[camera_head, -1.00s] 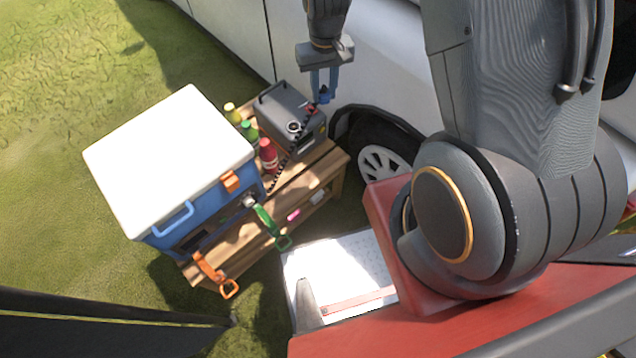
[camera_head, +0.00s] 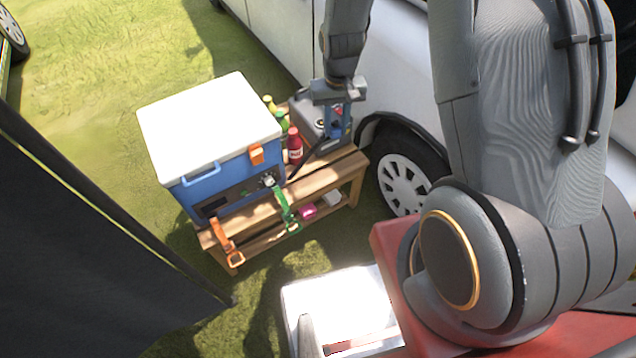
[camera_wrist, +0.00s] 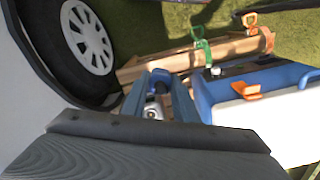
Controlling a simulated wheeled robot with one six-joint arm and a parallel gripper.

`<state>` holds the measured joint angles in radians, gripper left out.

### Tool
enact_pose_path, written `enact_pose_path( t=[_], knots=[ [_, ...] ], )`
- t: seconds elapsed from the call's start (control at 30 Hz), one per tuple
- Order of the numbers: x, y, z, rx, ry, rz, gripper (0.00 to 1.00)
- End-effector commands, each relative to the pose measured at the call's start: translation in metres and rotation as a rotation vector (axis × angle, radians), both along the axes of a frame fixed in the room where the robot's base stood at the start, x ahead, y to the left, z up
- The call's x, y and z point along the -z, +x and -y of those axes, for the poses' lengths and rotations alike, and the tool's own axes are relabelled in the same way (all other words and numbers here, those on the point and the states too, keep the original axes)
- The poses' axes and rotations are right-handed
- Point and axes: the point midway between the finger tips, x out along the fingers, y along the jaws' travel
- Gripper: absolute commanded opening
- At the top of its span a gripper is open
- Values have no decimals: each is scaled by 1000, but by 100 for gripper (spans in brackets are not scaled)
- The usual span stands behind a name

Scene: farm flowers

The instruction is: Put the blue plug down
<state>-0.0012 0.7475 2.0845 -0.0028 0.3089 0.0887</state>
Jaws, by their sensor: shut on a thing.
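My gripper (camera_head: 338,128) hangs over the right end of the wooden bench, in front of the grey box (camera_head: 303,107) in the head view. In the wrist view its two blue fingers (camera_wrist: 160,84) are shut on the small dark blue plug (camera_wrist: 159,75). The plug sits between the fingertips; I cannot tell whether it touches anything below. The grey box is partly hidden behind the gripper. A dark cord runs down from near the gripper toward the cooler.
A blue cooler (camera_head: 222,190) with a white lid stands on the bench (camera_head: 318,178). Several bottles, among them a red one (camera_head: 294,146), stand between cooler and grey box. Green (camera_head: 284,207) and orange (camera_head: 222,236) straps hang in front. A white van's wheel (camera_head: 403,183) is close on the right.

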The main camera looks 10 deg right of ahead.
Motion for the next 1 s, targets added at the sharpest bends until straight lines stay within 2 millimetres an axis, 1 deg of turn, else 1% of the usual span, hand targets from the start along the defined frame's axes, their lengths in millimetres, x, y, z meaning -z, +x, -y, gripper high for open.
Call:
enact_pose_path(
  t=[0.03, 0.07, 0.3, 0.37, 0.4, 0.6, 0.7, 0.8, 1.0],
  knots=[
    [18, 7, 2, 51, 0, -1, 0],
    [27, 11, 3, 89, 0, -1, 0],
    [99, 44, 5, 447, 1, -2, 0],
    [117, 52, 5, 537, 1, -1, 0],
    [129, 57, 4, 596, 1, -1, 0],
    [185, 82, 3, 884, 2, -1, 0],
    [207, 91, 3, 1000, 2, -1, 0],
    [221, 99, 3, 1088, 2, 0, 0],
    [238, 103, 2, 1168, 2, -1, 0]
  ],
)
